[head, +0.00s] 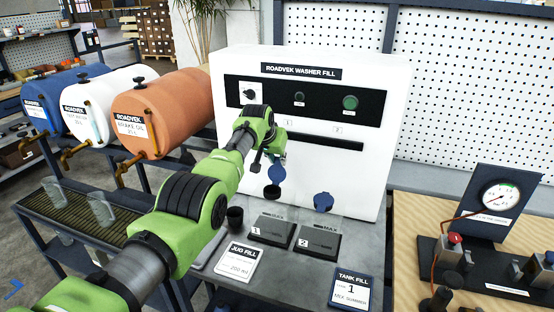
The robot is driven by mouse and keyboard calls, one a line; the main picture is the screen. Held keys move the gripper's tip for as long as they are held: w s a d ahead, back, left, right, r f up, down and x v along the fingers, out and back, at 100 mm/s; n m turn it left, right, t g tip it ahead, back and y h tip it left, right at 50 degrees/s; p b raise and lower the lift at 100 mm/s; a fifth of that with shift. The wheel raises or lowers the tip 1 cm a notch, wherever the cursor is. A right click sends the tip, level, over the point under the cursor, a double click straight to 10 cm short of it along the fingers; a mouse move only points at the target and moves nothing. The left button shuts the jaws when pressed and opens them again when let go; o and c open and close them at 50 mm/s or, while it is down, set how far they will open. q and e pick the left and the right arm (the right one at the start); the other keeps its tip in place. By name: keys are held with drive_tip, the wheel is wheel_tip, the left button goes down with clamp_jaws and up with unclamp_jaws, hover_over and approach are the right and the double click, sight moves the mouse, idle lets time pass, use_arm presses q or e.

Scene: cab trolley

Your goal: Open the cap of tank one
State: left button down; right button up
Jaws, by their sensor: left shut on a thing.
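The blue cap of tank one (276,174) stands tilted up above a dark round filler opening (272,192). My left gripper (268,159) is at the top of this cap and shut on it. The see-through tank body is hard to make out above the black base marked 1 (272,230). The blue cap of tank two (323,201) sits lower to the right, above the base marked 2 (318,242). My right gripper is not in view.
The white washer fill cabinet (385,110) stands behind the tanks. A dark cup (235,217) and a Jug Fill card (239,263) are beside base 1. A Tank Fill card (351,291) lies in front. A gauge stand (490,205) is at right.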

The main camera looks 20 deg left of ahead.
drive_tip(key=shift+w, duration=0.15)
use_arm(q)
drive_tip(key=c, duration=1.9)
unclamp_jaws()
drive_tip(key=shift+w+f, duration=0.1)
drive_tip(key=shift+f, duration=0.05)
drive_tip(key=shift+w+f, duration=0.25)
drive_tip(key=shift+s+r, duration=0.4)
drive_tip(key=shift+r, duration=0.15)
drive_tip(key=v, duration=1)
drive_tip(key=shift+s+r, duration=0.15)
drive_tip(key=shift+r, duration=0.15)
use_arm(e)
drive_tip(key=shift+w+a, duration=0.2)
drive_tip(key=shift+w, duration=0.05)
use_arm(q)
drive_tip(key=shift+f, duration=0.15)
